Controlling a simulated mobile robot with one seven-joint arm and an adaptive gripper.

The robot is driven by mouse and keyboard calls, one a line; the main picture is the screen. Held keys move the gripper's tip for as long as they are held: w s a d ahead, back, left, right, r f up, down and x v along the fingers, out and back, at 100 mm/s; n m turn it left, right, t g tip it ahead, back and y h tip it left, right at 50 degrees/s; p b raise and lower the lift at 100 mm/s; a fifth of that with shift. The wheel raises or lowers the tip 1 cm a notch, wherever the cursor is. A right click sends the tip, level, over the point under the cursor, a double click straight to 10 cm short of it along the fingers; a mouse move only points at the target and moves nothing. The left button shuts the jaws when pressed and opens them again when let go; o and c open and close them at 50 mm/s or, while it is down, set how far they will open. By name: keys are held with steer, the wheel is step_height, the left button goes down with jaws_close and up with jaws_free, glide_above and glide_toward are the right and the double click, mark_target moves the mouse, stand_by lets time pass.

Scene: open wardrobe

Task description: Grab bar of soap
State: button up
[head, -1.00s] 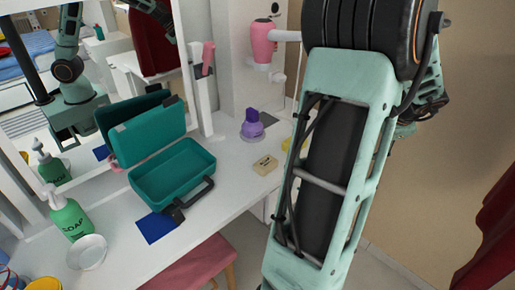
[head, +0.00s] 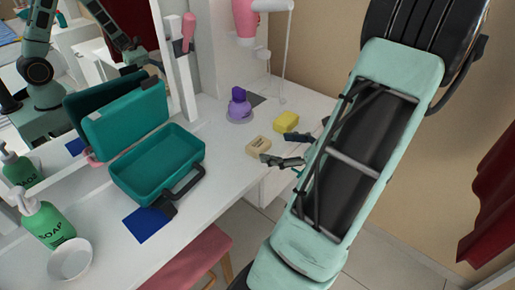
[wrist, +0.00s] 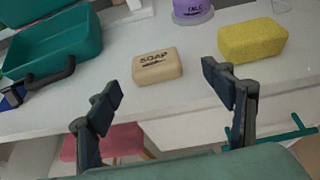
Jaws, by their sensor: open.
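The bar of soap (head: 259,146) is a small beige block with dark lettering, lying flat on the white table near its front edge. In the wrist view the soap (wrist: 157,67) lies beyond the fingertips, between their two lines and nearer the left finger. My gripper (head: 291,149) is beside the soap at the table's edge in the head view. In the wrist view my gripper (wrist: 162,85) has its fingers wide apart with nothing between them. The soap is apart from both fingers in the wrist view.
A yellow sponge (head: 286,122) lies close to the right of the soap. A purple talc bottle (head: 239,103) stands behind it. An open teal case (head: 159,170) is to the left. A pink stool (head: 190,262) is below the table's front edge.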

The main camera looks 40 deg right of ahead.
mark_target(262, 145)
steer(key=x, duration=0.2)
steer(key=b+x, duration=0.1)
steer(key=x, duration=0.4)
steer(key=shift+a+r+b, duration=0.25)
steer(key=shift+a+b, duration=0.05)
steer(key=shift+b, duration=0.05)
steer(key=c, duration=1.3)
